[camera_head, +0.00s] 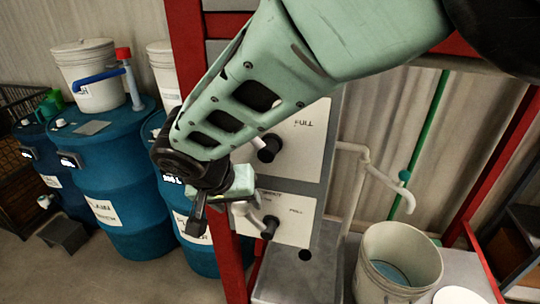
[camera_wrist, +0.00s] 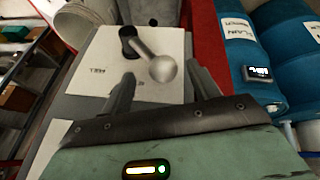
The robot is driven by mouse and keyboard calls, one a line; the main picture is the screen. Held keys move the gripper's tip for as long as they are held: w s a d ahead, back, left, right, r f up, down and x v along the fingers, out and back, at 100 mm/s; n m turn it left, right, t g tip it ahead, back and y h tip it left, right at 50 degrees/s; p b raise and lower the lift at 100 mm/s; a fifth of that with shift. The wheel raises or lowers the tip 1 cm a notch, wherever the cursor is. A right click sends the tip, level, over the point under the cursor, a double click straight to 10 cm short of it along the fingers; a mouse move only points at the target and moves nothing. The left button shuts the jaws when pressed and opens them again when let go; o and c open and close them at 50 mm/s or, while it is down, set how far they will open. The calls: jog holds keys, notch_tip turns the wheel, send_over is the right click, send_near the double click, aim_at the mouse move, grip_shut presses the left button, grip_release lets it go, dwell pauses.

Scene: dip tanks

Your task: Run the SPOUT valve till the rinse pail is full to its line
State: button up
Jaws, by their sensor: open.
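The rinse pail (camera_head: 372,290) is a whitish bucket under the end of a bent spout pipe (camera_head: 407,200). Bluish water (camera_head: 392,272) shows low inside it; I cannot make out a fill line or any stream. Two white valve panels stand left of the pail, the upper one (camera_head: 302,140) and the lower one (camera_head: 297,222), each with a lever. My gripper (camera_head: 217,206) is open at the lower panel's lever (camera_head: 240,209). In the wrist view, a grey ball-ended lever (camera_wrist: 163,68) lies ahead between the fingertips, contact unclear.
Blue drums (camera_head: 125,215) stand at left, with a white bucket (camera_head: 88,70) on one. A red frame post (camera_head: 232,270) runs beside the valve panels. A green pipe (camera_head: 425,130) rises behind the pail. Grey floor is open at lower left.

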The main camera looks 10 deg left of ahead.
aim_at(254, 217)
jog(key=shift+p+x, duration=0.45)
jog(key=shift+x, duration=1.25)
